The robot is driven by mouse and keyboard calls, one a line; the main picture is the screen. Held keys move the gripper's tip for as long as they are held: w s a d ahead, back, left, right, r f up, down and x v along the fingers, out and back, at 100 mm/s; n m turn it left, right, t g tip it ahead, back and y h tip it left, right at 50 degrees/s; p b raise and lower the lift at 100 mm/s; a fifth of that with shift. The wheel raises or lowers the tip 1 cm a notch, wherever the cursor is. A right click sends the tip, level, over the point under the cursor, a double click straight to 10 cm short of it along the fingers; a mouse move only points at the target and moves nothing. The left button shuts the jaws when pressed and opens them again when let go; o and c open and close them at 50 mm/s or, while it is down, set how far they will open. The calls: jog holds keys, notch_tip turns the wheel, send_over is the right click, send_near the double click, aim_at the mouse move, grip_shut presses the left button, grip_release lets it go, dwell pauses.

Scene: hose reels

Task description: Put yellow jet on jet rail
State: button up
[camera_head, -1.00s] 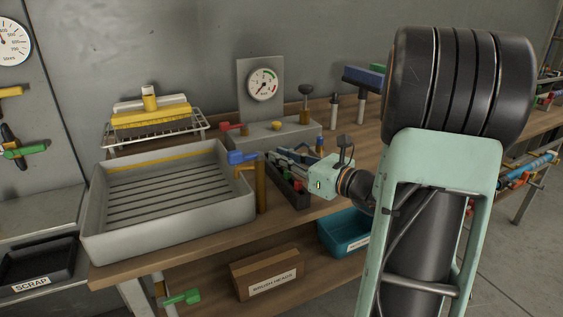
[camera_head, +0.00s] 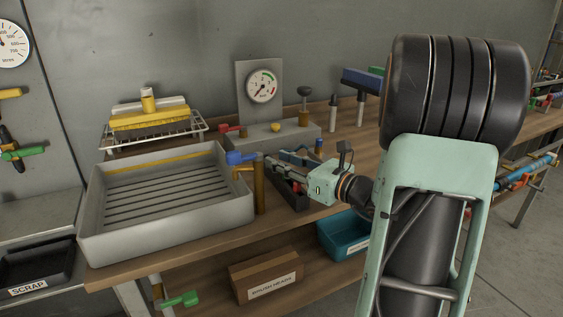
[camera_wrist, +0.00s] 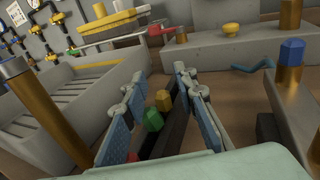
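The jet rail is a long dark trough (camera_head: 291,199) on the bench, right of the grey tray. In the wrist view, a yellow jet (camera_wrist: 163,100), a green jet (camera_wrist: 153,119) and a red jet (camera_wrist: 132,158) sit in a row, apparently in the trough; their lower ends are hidden. My gripper (camera_wrist: 158,79) is open, its blue-padded fingers spread to either side of the yellow and green jets. I see no contact with the yellow jet. In the head view my gripper (camera_head: 277,160) lies low over the trough and hides most of the jets.
A brass post (camera_head: 260,190) with a blue-handled tap stands left of my gripper. The grey tray (camera_head: 215,222) is beyond it. A grey gauge block (camera_head: 285,137) stands behind, with a yellow knob. A blue-topped brass piece (camera_wrist: 290,62) is at right in the wrist view.

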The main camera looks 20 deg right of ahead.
jog(key=shift+s+a+f, duration=0.15)
jog(key=shift+a+f, duration=0.05)
jog(key=shift+f, duration=0.3)
jog(key=shift+r, duration=0.2)
jog(key=p+v, duration=0.1)
jog(key=v, duration=0.3)
jog(key=r+v, duration=0.1)
jog(key=v, duration=0.3)
jog(key=p+v, duration=0.1)
jog(key=v, duration=0.3)
jog(key=shift+d+r+p, duration=0.15)
jog(key=shift+d+p, duration=0.05)
jog(key=shift+p, duration=0.1)
